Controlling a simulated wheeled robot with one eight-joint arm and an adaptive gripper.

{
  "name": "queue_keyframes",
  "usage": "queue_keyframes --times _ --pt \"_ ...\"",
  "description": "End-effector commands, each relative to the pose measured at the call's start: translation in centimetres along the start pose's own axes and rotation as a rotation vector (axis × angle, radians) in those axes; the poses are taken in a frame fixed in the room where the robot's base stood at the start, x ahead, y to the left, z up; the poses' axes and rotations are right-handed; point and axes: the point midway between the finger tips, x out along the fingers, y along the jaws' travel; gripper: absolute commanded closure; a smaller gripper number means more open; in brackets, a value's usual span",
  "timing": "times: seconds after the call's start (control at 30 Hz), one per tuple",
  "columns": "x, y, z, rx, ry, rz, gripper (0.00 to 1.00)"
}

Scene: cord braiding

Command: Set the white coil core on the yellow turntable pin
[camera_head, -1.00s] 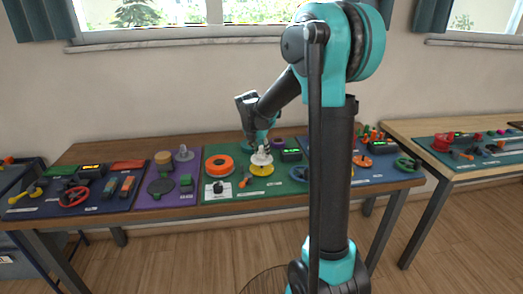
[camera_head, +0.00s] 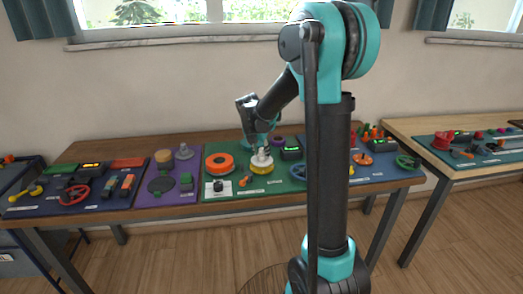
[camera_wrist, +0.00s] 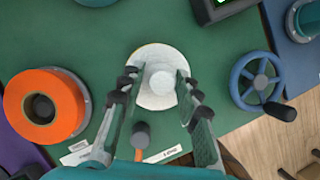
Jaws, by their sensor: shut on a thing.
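The white coil core (camera_wrist: 157,85) is between the fingers of my gripper (camera_wrist: 155,92) in the wrist view. In the head view the core (camera_head: 261,160) sits low over the yellow turntable (camera_head: 262,170), with no clear gap between them. A thin yellow rim (camera_wrist: 146,44) of the turntable shows at the core's edge in the wrist view. My gripper (camera_head: 261,151) is shut on the core from above. The turntable pin is hidden under the core, so I cannot tell whether it is fully seated.
An orange spool (camera_wrist: 70,104) lies to the left on the green mat (camera_wrist: 105,45). A blue handwheel (camera_wrist: 257,80) stands to the right. A small grey-headed, orange-handled tool (camera_wrist: 141,136) lies near the turntable. A black device with a green display (camera_head: 291,154) stands behind right.

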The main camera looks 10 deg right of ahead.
Motion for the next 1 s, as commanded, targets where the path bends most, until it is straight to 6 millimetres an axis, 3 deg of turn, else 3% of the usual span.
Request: queue_keyframes --times 1.0 --pt "1.8 0.0 -0.7 0.000 0.000 0.000 0.92"
